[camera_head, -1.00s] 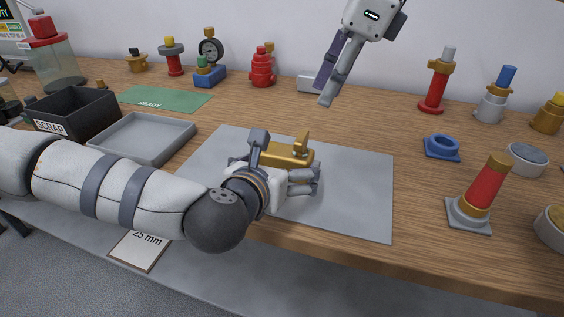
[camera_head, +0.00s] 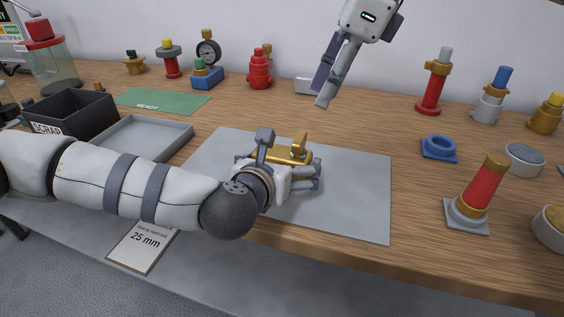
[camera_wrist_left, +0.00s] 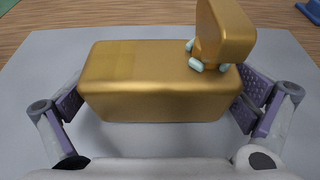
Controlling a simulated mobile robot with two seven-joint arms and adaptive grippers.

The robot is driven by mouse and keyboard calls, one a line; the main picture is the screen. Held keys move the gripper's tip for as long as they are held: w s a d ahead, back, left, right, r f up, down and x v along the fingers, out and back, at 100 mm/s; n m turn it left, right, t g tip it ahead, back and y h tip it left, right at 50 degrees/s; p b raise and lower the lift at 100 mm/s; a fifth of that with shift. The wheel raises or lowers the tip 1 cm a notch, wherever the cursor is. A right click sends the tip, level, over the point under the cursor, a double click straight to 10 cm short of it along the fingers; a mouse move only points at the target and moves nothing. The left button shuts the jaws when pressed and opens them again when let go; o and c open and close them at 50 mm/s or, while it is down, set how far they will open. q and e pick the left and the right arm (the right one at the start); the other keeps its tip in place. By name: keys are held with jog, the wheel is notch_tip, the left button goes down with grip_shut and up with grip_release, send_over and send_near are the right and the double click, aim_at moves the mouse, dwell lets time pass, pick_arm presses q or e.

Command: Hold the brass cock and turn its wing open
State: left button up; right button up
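The brass cock (camera_head: 293,155) is on the grey mat in the middle of the bench, partly hidden by my left wrist. Its blocky gold body (camera_wrist_left: 150,85) fills the middle of the left wrist view. Its upright wing (camera_wrist_left: 226,30) stands at the right end of the body, with small pale pieces at its base. My left gripper (camera_head: 312,178) is low over the mat. In the left wrist view its fingers (camera_wrist_left: 160,105) are spread, one at each end of the body; firm contact cannot be made out. My right gripper (camera_head: 323,98) hangs above the bench behind the mat, apart from everything.
The grey mat (camera_head: 350,190) has free room right of the cock. A grey tray (camera_head: 145,135) and the black scrap bin (camera_head: 75,112) lie left. Several fittings line the back.

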pick_arm(q)
jog(key=v, duration=1.2)
